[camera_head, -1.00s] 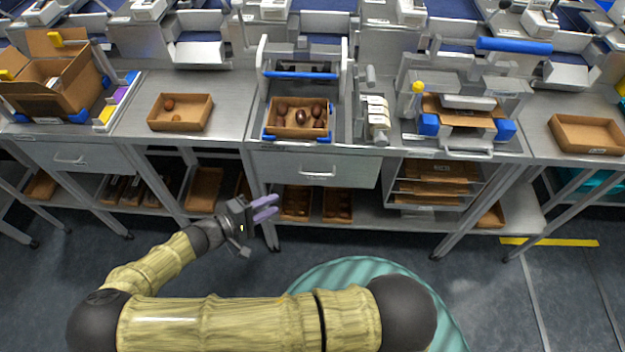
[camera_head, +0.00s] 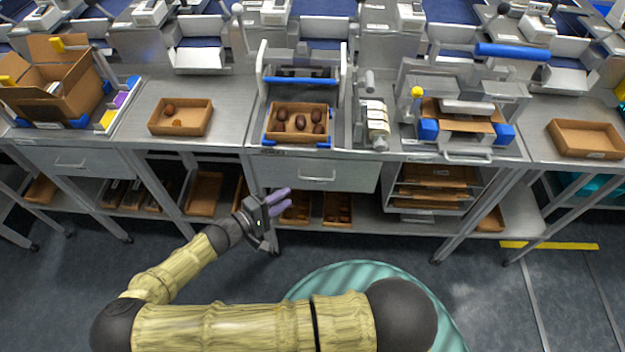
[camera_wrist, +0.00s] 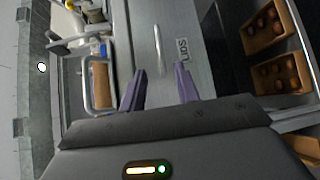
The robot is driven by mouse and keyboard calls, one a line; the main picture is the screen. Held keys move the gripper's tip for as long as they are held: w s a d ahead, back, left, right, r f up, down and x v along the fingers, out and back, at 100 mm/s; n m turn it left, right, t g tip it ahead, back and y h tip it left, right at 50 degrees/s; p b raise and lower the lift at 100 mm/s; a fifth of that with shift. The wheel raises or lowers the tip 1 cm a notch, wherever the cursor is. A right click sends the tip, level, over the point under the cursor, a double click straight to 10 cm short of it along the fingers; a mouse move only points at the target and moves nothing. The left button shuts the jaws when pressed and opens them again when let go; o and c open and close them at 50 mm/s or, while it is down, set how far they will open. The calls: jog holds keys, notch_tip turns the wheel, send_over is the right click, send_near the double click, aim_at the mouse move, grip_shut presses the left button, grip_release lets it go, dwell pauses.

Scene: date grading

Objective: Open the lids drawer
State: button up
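In the head view, a grey drawer (camera_head: 316,175) with a bar handle (camera_head: 317,178) sits under the middle of the bench and is closed. In the wrist view, the drawer front (camera_wrist: 188,22) lies ahead, with its handle (camera_wrist: 159,50) and a label (camera_wrist: 187,48) whose letters look like "LIDS", turned sideways. My gripper (camera_head: 284,202) is to the left of and below the handle in the head view. Its purple fingers, seen in the wrist view (camera_wrist: 160,88), are apart with nothing between them. The handle is beyond the fingertips, not touched.
A second drawer (camera_head: 72,161) is at the left. Above the middle drawer, a brown tray (camera_head: 272,133) of dates stands on the bench. Below, a shelf holds brown trays (camera_head: 337,208) of dates. A table leg (camera_head: 262,200) is close to my gripper.

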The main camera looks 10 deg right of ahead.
jog(key=p, duration=0.1)
send_over(313, 182)
jog(key=s+a, duration=0.1)
jog(key=s, duration=0.3)
jog(key=f, duration=0.2)
jog(key=shift+a+r, duration=0.1)
jog(key=shift+r, duration=0.1)
jog(key=shift+c, duration=0.2)
grip_shut()
